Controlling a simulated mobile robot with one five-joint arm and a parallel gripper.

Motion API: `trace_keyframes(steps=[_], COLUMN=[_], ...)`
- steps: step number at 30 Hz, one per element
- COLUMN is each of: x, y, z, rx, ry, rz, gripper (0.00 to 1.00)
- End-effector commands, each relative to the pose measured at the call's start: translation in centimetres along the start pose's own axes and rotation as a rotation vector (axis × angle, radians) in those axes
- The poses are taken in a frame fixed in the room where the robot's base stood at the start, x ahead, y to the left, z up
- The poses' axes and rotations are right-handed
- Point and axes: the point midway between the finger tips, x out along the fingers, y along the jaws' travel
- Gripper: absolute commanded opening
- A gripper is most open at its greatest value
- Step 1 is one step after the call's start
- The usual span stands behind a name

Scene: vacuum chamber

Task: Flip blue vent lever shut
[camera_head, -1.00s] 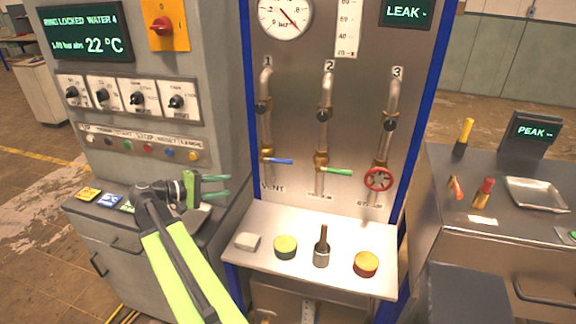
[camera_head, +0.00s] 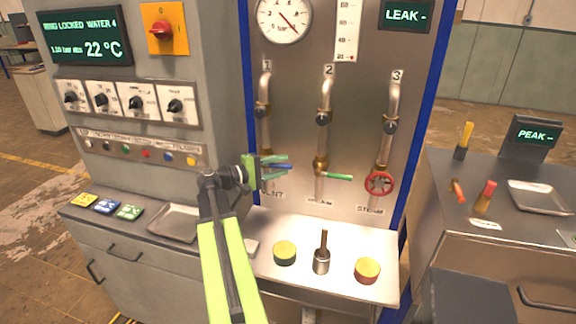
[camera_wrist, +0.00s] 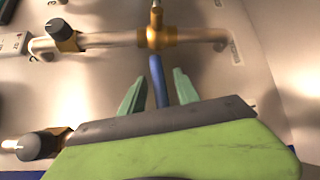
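The blue vent lever (camera_head: 286,167) sits on pipe 1 of the metal panel and points sideways to the right in the head view. In the wrist view the blue lever (camera_wrist: 157,80) runs from the brass valve body (camera_wrist: 156,36) down between my fingers. My gripper (camera_head: 284,165) is at the lever, with its teal fingers above and below it. In the wrist view my gripper (camera_wrist: 160,84) is open, with a visible gap on both sides of the lever. The lever's near end is hidden behind the gripper body.
The green lever (camera_head: 338,176) on pipe 2 is just right of my gripper. A red valve wheel (camera_head: 379,184) is on pipe 3.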

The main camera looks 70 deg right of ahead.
Motion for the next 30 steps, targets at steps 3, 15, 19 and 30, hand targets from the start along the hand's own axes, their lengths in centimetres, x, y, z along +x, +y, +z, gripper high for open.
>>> trace_keyframes(steps=[3, 15, 19, 30], x=[1.9, 3.0, 2.9, 2.9], y=[-0.1, 0.0, 0.0, 0.0], z=[-0.1, 0.0, 0.0, 0.0], rx=[0.0, 0.0, 0.0, -0.001], ry=[-0.001, 0.001, 0.001, 0.001], rz=[0.0, 0.0, 0.0, 0.0], gripper=[0.38, 0.38, 0.22, 0.0])
